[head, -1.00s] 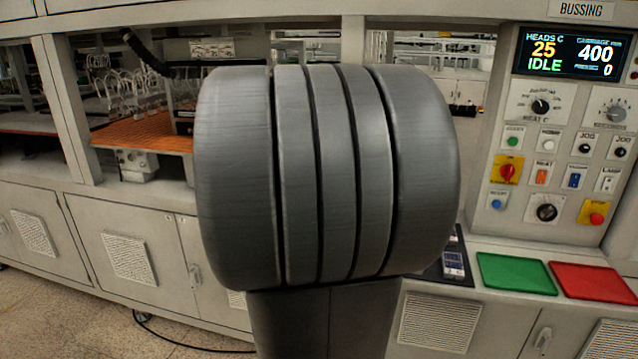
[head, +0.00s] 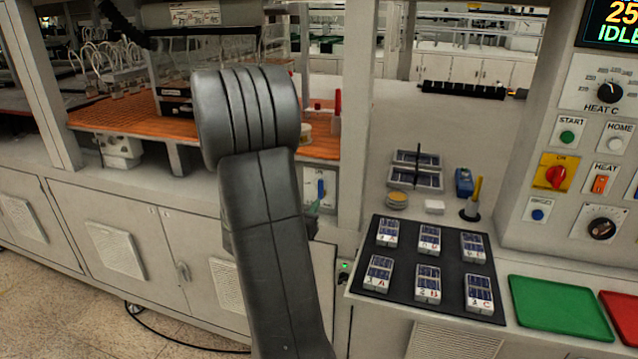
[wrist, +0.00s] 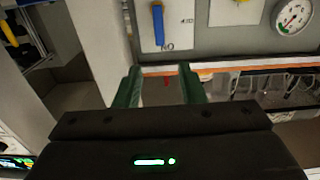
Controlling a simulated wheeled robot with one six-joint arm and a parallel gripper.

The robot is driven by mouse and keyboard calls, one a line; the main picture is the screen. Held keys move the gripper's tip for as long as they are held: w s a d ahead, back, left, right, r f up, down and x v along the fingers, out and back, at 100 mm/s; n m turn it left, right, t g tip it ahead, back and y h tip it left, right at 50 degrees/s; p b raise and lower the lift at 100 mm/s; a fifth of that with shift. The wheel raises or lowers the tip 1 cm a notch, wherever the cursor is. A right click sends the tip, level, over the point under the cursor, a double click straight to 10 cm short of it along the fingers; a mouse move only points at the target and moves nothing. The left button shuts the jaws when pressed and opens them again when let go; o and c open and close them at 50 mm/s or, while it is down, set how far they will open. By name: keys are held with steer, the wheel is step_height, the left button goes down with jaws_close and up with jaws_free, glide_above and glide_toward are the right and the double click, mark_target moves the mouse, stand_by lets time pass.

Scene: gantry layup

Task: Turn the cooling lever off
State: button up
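A blue lever (head: 320,188) sits on a white plate on the machine front, just right of my arm in the head view. Its handle is upright there. The blue lever (wrist: 158,26) also shows at the top of the wrist view, lying along the picture's vertical on its white plate, with lettering by its lower end. My gripper (wrist: 160,84) shows two green fingers spread apart with nothing between them. The lever is beyond the fingertips, apart from them.
An orange work surface (head: 130,118) lies behind my arm. A black mat (head: 400,300) with several small packs and a control panel (head: 590,150) stand to the right.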

mark_target(320, 183)
steer(key=p+x, duration=0.2)
steer(key=x, duration=0.9)
steer(key=shift+w+f, duration=0.1)
steer(key=shift+w, duration=0.05)
jaws_close()
